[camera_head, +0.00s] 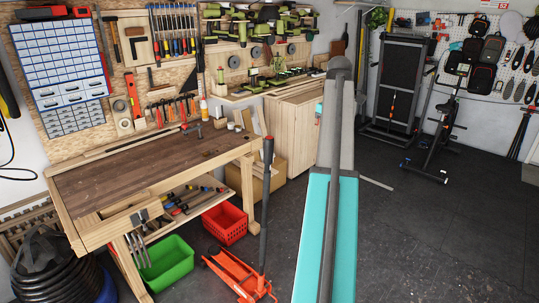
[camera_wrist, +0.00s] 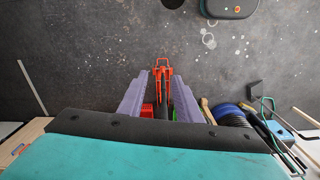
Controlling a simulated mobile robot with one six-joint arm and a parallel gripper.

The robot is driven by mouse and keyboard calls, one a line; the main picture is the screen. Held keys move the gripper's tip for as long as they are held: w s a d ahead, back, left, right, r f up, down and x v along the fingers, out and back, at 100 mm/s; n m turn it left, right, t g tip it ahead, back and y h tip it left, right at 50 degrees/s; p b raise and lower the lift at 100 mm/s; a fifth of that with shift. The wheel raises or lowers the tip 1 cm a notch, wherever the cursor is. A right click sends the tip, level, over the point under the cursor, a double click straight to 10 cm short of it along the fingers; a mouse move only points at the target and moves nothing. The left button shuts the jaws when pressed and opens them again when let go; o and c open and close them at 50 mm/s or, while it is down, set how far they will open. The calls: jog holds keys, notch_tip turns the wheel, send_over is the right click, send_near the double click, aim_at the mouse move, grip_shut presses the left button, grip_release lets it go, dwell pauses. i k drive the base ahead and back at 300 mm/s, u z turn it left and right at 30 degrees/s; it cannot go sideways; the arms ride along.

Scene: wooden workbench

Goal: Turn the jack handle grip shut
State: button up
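An orange-red floor jack (camera_head: 238,274) stands on the dark floor in front of the workbench in the head view. Its handle (camera_head: 265,205) rises nearly upright, with a dark grip (camera_head: 268,150) at the top. In the wrist view the jack (camera_wrist: 162,72) shows beyond and between the fingertips. My gripper (camera_wrist: 160,84) is open, its two purple-grey fingers wide apart. A dark shape lies between the fingers low in the wrist view; I cannot tell whether it is the handle grip. My gripper does not show clearly in the head view, where my teal arm stands right of the jack.
The wooden workbench (camera_head: 140,175) stands left of the jack. A red basket (camera_head: 225,223) and a green bin (camera_head: 168,262) sit beneath it. A coiled black hose (camera_head: 45,265) lies at lower left. An exercise bike (camera_head: 440,140) stands at right; floor there is mostly clear.

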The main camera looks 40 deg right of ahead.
aim_at(268, 159)
jog(key=i, duration=0.9)
jog(key=u, duration=0.05)
